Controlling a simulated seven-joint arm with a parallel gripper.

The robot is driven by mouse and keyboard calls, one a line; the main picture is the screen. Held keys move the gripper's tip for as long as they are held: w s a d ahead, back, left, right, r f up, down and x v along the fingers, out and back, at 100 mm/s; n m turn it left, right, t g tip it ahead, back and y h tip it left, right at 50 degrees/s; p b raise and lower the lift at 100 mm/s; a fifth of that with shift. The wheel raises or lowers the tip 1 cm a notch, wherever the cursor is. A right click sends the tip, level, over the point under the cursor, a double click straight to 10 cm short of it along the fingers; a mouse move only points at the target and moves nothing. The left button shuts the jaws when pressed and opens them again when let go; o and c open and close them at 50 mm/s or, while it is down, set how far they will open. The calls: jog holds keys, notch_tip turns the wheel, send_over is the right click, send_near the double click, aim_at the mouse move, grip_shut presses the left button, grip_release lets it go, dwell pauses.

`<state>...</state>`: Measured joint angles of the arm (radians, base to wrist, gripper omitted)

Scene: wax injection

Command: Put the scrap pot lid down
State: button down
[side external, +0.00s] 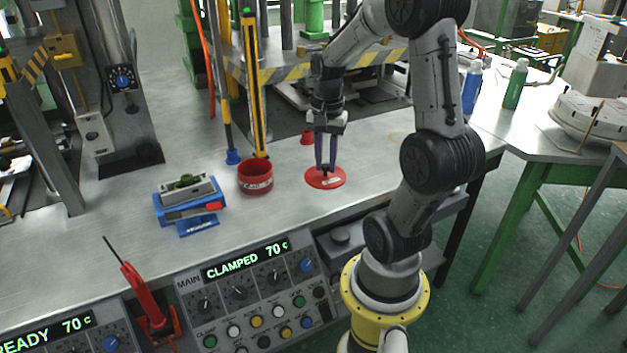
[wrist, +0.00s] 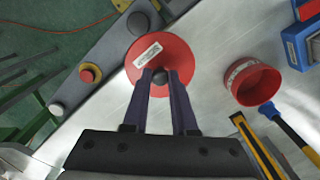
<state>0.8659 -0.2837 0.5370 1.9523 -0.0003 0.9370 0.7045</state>
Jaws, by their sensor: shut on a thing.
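The scrap pot lid (side external: 314,181) is a flat red disc with a dark knob and a white label. In the side view it is at the bench surface, right of the scrap pot; I cannot tell whether it rests on the bench or is just above it. My gripper (side external: 326,171) points down with its fingers shut on the lid's knob. In the wrist view the lid (wrist: 178,52) spreads beyond the fingertips (wrist: 160,76). The red scrap pot (side external: 255,178) stands open on the bench and shows also in the wrist view (wrist: 238,70).
A blue fixture (side external: 190,212) with a metal block stands left of the pot. A yellow-black post (side external: 254,85) rises behind the pot. A control panel (side external: 255,295) runs along the bench's front. A red-handled tool (side external: 141,290) is at the front left. Bench right of the lid is clear.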

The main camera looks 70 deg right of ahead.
jog(key=w+d+f, duration=0.1)
jog(key=f, duration=0.1)
jog(key=w+d+f, duration=0.1)
jog(key=d+f, duration=0.1)
jog(key=w+d+f, duration=0.1)
jog(key=w+f, duration=0.1)
jog(key=shift+d, duration=0.3)
jog(key=shift+w+d+f, duration=0.1)
jog(key=shift+d+f, duration=0.05)
jog(key=shift+f, duration=0.8)
jog(key=shift+w+d+f, duration=0.1)
jog(key=shift+d+f, duration=0.05)
jog(key=shift+f, duration=0.8)
jog(key=shift+f, duration=0.15)
jog(key=c, duration=0.7)
grip_release()
